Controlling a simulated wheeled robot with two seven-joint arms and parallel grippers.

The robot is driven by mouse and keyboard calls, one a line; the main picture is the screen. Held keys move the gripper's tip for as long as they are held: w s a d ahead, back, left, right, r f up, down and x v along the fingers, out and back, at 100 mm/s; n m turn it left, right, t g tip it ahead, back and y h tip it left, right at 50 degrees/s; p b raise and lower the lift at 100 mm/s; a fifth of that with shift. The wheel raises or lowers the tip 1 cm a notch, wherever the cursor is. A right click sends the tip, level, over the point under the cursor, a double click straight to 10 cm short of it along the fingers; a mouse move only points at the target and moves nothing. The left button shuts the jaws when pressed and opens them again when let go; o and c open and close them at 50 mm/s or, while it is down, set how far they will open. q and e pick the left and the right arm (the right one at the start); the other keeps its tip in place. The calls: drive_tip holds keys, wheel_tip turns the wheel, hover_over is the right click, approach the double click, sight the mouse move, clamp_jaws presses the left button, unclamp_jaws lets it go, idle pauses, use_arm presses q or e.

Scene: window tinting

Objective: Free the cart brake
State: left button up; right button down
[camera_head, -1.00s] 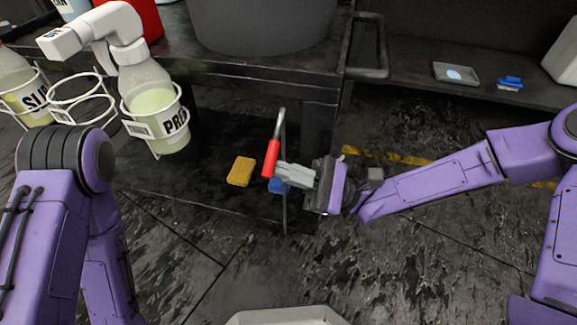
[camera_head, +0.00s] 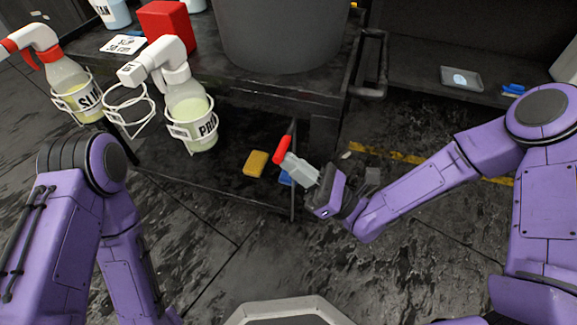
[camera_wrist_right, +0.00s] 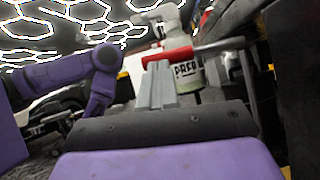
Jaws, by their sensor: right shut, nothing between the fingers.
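The cart brake lever has a red grip (camera_head: 282,149) and a metal rod behind it, at the cart's near right corner. In the right wrist view the red grip (camera_wrist_right: 168,54) lies crosswise just beyond my fingertips. My right gripper (camera_head: 287,160) is shut and empty, its tips right at the red grip, touching or nearly so; the grip is not between the fingers. The black cart (camera_head: 265,83) fills the upper middle. My left arm shows at the left of the head view, but its gripper is out of sight.
A yellow sponge (camera_head: 256,163) and a blue item (camera_head: 286,179) lie on the lower shelf close to my right gripper. Spray bottles (camera_head: 190,112) hang in white ring holders on the cart's left side. A cart handle (camera_head: 374,65) juts out at right. The floor in front is clear.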

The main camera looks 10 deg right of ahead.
use_arm(q)
drive_tip(key=shift+s+a+r+p, duration=0.1)
drive_tip(key=shift+s+r+p, duration=0.05)
drive_tip(key=shift+r+p, duration=0.6)
drive_tip(key=shift+s+a+r+p, duration=0.1)
drive_tip(key=shift+r+p, duration=0.45)
drive_tip(key=shift+r, duration=0.3)
drive_tip(key=shift+s+a+r+p, duration=0.1)
drive_tip(key=shift+s+r+p, duration=0.05)
drive_tip(key=shift+r+p, duration=0.6)
use_arm(e)
drive_tip(key=shift+r+m+t+h, duration=1)
drive_tip(key=shift+r+m+t, duration=0.55)
drive_tip(key=shift+m, duration=0.65)
use_arm(q)
drive_tip(key=shift+r, duration=0.1)
use_arm(e)
drive_tip(key=shift+r, duration=0.15)
drive_tip(key=shift+g, duration=0.35)
